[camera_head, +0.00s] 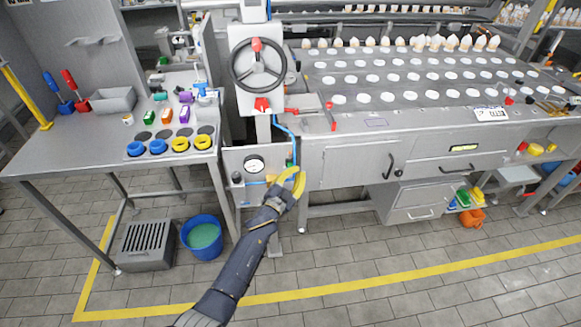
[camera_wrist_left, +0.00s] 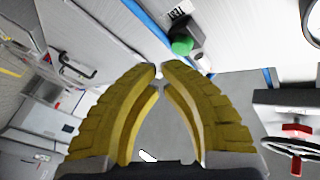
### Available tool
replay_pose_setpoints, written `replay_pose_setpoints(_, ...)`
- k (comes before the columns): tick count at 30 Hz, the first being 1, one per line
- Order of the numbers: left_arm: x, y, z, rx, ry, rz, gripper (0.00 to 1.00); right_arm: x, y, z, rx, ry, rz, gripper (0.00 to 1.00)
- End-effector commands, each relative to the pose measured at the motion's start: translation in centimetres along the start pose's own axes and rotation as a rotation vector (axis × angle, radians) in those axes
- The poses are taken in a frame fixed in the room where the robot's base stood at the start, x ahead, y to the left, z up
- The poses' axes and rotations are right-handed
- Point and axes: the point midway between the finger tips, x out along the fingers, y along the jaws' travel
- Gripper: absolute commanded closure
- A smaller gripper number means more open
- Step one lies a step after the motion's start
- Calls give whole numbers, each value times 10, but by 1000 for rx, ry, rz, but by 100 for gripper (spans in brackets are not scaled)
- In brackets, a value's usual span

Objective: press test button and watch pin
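My left gripper (camera_head: 291,180) has yellow ribbed fingers and is in front of the machine's lower panel, right of the round gauge (camera_head: 254,164). In the left wrist view its fingertips (camera_wrist_left: 160,69) come together with almost no gap and nothing visible between them. A green button (camera_wrist_left: 182,46) beside a small printed label (camera_wrist_left: 178,12) lies just beyond and slightly right of the tips; the tips look apart from it. In the head view a bit of green (camera_head: 290,162) shows just above the fingers. I cannot make out the pin. My right gripper is out of view.
A handwheel (camera_head: 258,64) with a red knob stands above the panel. Blue tubing (camera_head: 287,127) runs down near the gripper. A steel side table (camera_head: 112,158) with coloured rings is at left, with a blue bucket (camera_head: 203,238) on the floor.

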Motion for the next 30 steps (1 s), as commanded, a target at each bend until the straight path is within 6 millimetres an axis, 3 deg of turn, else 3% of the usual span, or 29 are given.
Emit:
replay_pose_setpoints(5, 0, 0, 0, 0, 0, 0, 100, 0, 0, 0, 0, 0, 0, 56)
replay_pose_setpoints(6, 0, 0, 0, 0, 0, 0, 95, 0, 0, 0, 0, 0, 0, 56)
replay_pose_setpoints(8, 0, 0, 0, 0, 0, 0, 100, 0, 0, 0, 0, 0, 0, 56)
replay_pose_setpoints(30, 0, 0, 0, 0, 0, 0, 100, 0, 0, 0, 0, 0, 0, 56)
